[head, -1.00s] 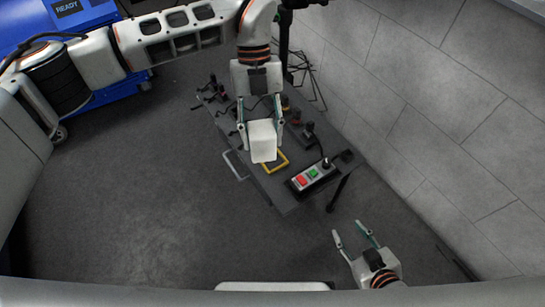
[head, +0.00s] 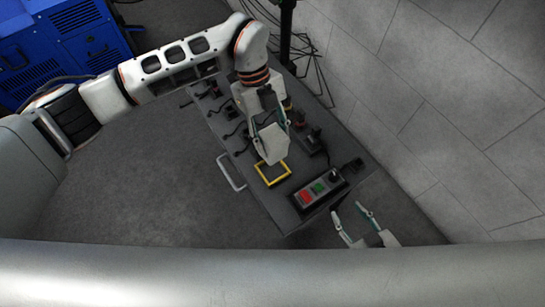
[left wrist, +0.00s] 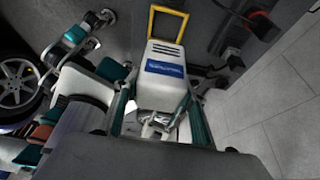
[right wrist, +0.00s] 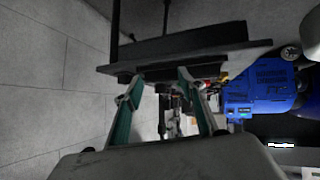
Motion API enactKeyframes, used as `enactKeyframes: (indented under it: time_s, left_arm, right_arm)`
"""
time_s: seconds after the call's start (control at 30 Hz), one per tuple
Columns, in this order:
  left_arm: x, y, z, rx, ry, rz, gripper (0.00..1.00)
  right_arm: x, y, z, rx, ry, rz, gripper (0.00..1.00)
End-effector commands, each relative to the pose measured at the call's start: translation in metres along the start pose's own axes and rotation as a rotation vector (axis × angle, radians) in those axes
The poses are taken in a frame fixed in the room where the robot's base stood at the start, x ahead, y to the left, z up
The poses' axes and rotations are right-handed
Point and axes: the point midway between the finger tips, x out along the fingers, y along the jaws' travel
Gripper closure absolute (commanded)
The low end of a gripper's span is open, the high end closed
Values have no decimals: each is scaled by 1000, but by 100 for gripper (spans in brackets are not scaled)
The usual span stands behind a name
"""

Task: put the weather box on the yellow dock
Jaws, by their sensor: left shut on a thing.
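The white weather box (head: 271,143) is held between the fingers of my left gripper (head: 268,127) above the table. In the left wrist view the box (left wrist: 163,85) shows a blue label and dark vent slots. The yellow dock (head: 272,173) is a square yellow frame on the table, just below the box in the head view. It also shows at the top of the left wrist view (left wrist: 167,21); I cannot tell if the box touches it. My right gripper (head: 352,211) is open and empty near the table's front right; it also shows in the right wrist view (right wrist: 160,95).
The dark table (head: 262,206) carries a control box (head: 318,188) with red and green buttons beside the dock. Several cabled plugs stand behind. A handle (head: 231,173) sticks out on the left. A grey wall (head: 430,90) bounds the right; a blue cabinet (head: 62,48) stands back left.

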Motion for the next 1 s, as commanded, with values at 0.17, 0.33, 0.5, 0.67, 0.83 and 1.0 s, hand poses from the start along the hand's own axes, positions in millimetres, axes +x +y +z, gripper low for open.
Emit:
enactKeyframes:
  time_s: [0.17,0.33,0.5,0.67,0.83,1.0]
  left_arm:
    - [41,1,15,-3,9,4,88]
    - [54,0,21,0,3,1,88]
    - [62,0,25,0,2,0,88]
    - [88,1,34,-2,9,4,88]
    - [109,1,43,-2,7,3,88]
    - [106,0,44,1,-1,-1,88]
  right_arm:
    - [7,-1,-7,-4,20,-6,60]
    - [9,3,-15,-17,36,-6,60]
    - [10,2,-14,-17,33,-6,60]
    - [10,-1,-6,-11,22,-12,60]
    - [10,-4,-6,-7,23,-17,60]
    - [10,-2,-15,-8,39,-14,60]
